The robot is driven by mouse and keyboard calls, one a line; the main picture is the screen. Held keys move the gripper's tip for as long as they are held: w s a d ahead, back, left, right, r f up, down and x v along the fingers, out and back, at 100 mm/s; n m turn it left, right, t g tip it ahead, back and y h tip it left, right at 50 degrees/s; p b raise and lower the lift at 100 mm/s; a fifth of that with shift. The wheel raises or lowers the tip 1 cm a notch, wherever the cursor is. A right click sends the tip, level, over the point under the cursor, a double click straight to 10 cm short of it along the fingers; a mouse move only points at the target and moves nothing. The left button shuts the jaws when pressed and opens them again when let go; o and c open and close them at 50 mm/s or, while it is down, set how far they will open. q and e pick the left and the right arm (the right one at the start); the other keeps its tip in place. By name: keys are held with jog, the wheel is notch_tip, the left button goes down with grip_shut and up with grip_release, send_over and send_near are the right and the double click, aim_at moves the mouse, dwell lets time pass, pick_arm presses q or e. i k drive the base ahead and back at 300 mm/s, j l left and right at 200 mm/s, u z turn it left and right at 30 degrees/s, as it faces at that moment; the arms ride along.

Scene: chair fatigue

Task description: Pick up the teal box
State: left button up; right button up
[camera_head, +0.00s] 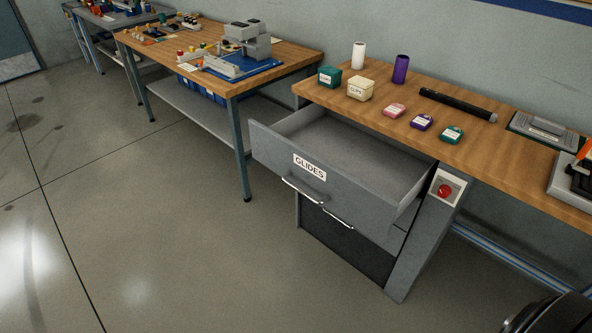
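A smaller teal item (451,134) with a white label lies further right, near the bench's front edge. Neither of my grippers is in view. A dark rounded part at the bottom right corner is cut off by the frame, and I cannot tell what it is.
An open, seemingly empty grey drawer (318,180) labelled GLIDES juts out below the teal box. White (359,55) and purple (400,69) cylinders stand behind the boxes. Pink (394,110) and purple (421,122) items and a black tube (457,104) lie right. The floor at left is clear.

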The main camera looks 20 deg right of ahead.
aim_at(329, 76)
jog(key=z, duration=0.8)
jog(key=i+j+z, duration=0.25)
jog(key=z, duration=0.25)
jog(key=i+j+z, duration=0.25)
jog(key=j+z, duration=0.2)
jog(key=i+j+z, duration=0.15)
jog(key=j+z, duration=0.35)
jog(key=i+j+z, duration=0.1)
jog(key=j+z, duration=0.25)
jog(key=z, duration=0.15)
